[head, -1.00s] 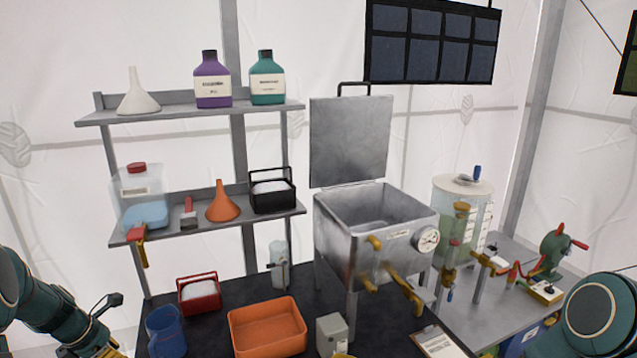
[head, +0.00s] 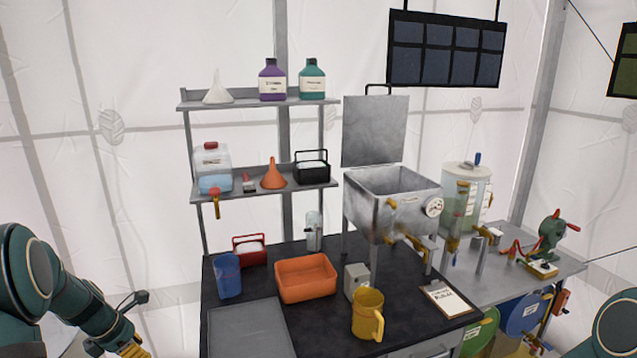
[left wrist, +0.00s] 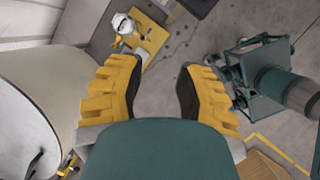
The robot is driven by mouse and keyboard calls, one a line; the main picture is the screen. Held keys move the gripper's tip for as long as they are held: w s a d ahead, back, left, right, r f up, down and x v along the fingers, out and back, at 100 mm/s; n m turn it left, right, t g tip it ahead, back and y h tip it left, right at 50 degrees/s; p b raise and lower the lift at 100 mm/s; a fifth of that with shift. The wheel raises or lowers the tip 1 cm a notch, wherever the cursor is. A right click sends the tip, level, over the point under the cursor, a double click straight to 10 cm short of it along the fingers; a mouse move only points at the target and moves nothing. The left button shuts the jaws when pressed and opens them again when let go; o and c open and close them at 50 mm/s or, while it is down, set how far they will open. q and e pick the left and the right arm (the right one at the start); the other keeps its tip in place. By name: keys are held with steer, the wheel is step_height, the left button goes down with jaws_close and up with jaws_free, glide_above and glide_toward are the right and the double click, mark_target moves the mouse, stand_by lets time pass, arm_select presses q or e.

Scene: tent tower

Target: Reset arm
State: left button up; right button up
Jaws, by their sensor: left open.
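My left arm comes in at the lower left of the head view. Its gripper (head: 135,350) is only partly in that view, at the bottom edge, left of the black workbench and apart from it. In the left wrist view the left gripper (left wrist: 160,88) shows two yellow fingers with black pads spread wide. Nothing is between them but grey floor below. Part of my right arm shows at the lower right edge of the head view; its gripper is out of view.
The black workbench (head: 240,283) holds a blue mug (head: 227,276), an orange tray (head: 305,291), a yellow mug (head: 367,316) and a clipboard (head: 446,300). A metal tank (head: 392,200) with an open lid stands behind. A shelf (head: 240,188) carries bottles and funnels.

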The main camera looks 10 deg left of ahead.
arm_select(q)
steer(key=d+f+m+g+b, duration=0.25)
steer(key=d+f+m, duration=0.95)
steer(key=d+f, duration=0.65)
steer(key=s+d+f+m+b, duration=0.1)
steer(key=s+d+f+m, duration=0.1)
steer(key=d+m, duration=0.3)
steer(key=s+d+f+m+h+b, duration=0.1)
steer(key=s+d+f+m, duration=0.1)
steer(key=s+d+m, duration=0.3)
steer(key=s+d+f+m+h+b, duration=0.1)
steer(key=d+m, duration=0.4)
steer(key=d, duration=0.6)
steer(key=s+f+t+b, duration=0.1)
steer(key=s, duration=0.1)
steer(key=shift+s+d, duration=0.3)
steer(key=shift+s, duration=0.1)
arm_select(e)
step_height(320, 180, down, 8)
steer(key=shift+w+a, duration=0.15)
steer(key=shift+a, duration=0.05)
steer(key=shift+r, duration=0.1)
